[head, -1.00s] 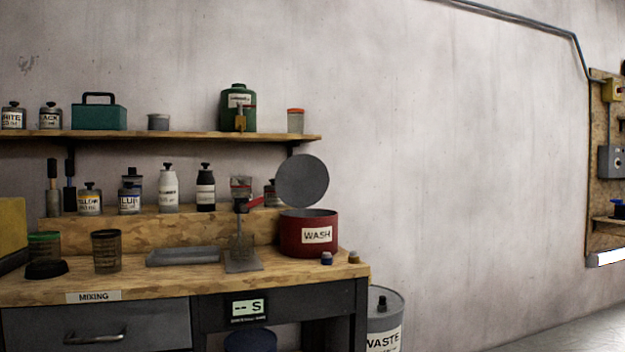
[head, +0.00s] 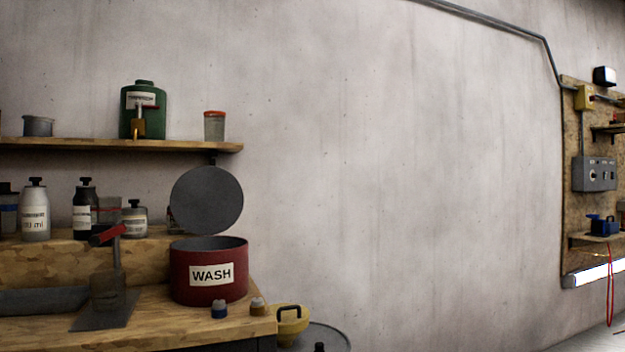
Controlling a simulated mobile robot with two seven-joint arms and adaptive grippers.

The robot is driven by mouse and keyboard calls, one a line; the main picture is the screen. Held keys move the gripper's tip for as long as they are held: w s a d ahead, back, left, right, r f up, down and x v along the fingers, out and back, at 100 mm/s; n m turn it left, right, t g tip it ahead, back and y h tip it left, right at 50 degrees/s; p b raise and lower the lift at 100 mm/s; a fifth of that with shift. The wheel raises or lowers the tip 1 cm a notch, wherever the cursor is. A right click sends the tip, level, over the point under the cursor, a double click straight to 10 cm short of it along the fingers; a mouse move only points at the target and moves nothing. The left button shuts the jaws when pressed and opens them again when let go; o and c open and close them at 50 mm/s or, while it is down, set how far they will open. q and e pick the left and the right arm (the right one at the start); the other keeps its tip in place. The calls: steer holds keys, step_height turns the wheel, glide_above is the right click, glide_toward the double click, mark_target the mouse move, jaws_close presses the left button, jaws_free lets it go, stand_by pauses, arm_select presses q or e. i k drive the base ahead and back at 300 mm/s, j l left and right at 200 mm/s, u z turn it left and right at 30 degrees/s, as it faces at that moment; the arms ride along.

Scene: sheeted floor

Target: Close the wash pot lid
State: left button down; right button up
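The red wash pot (head: 208,280), with a white WASH label, stands upright near the right end of the wooden workbench (head: 160,325). Its round grey lid (head: 207,200) is raised, standing nearly upright above the back of the rim, so the pot's mouth is open. How the lid joins the pot is hard to make out. Neither of my grippers is in the head view.
A stand with a red handle (head: 108,235) is left of the pot. A shelf (head: 120,146) hangs above. A yellow container (head: 291,325) is beyond the bench's right end.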

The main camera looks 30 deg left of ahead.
mark_target(204, 201)
steer(key=i+l, duration=0.1)
steer(key=i, duration=0.4)
steer(key=i+l+u, duration=0.1)
steer(key=i, duration=0.4)
steer(key=i+l, duration=0.2)
steer(key=i, duration=0.3)
steer(key=j+u, duration=0.05)
